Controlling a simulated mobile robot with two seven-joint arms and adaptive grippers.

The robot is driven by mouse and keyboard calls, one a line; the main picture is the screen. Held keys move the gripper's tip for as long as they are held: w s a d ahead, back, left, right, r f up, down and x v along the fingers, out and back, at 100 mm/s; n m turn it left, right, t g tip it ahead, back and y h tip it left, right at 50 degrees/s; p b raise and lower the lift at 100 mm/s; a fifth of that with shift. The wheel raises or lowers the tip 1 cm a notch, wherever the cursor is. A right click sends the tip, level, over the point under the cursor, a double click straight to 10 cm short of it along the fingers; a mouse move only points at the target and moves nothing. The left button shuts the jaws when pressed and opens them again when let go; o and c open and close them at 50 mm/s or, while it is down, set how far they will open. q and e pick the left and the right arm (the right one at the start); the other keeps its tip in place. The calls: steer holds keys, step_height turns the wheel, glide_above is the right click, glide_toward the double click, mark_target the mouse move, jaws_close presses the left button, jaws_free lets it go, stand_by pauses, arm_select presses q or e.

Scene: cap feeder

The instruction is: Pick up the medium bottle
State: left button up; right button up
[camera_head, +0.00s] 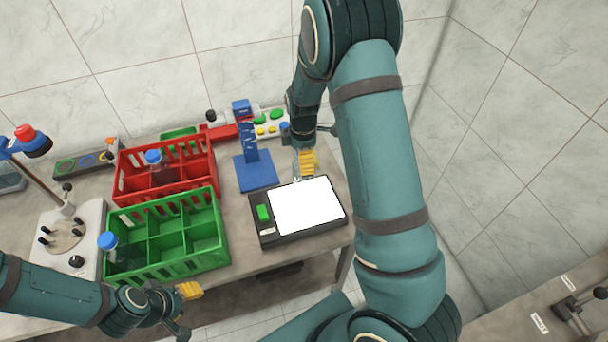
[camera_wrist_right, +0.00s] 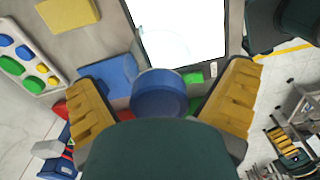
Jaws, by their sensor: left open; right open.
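A blue-capped bottle stands at my right gripper (camera_head: 303,160), by the far side of the screen device. In the right wrist view the round blue cap (camera_wrist_right: 160,92) lies between the two spread yellow fingers of the right gripper (camera_wrist_right: 162,80), apart from both. Another blue-capped bottle (camera_head: 153,157) is in the red crate, and one (camera_head: 108,240) is in the green crate. I cannot tell from size which is the medium one. My left gripper (camera_head: 184,310) is at the table's front edge, empty.
The red crate (camera_head: 120,185) and green crate (camera_head: 190,262) stand side by side. A blue stand (camera_head: 256,174) is behind the screen device (camera_head: 300,237). A button panel (camera_head: 270,122) is at the back. A white-based stand (camera_head: 85,225) is at the left.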

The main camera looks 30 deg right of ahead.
steer(key=shift+s, duration=0.1)
steer(key=c, duration=1.5)
steer(key=shift+a, duration=0.1)
steer(key=shift+c, duration=0.2)
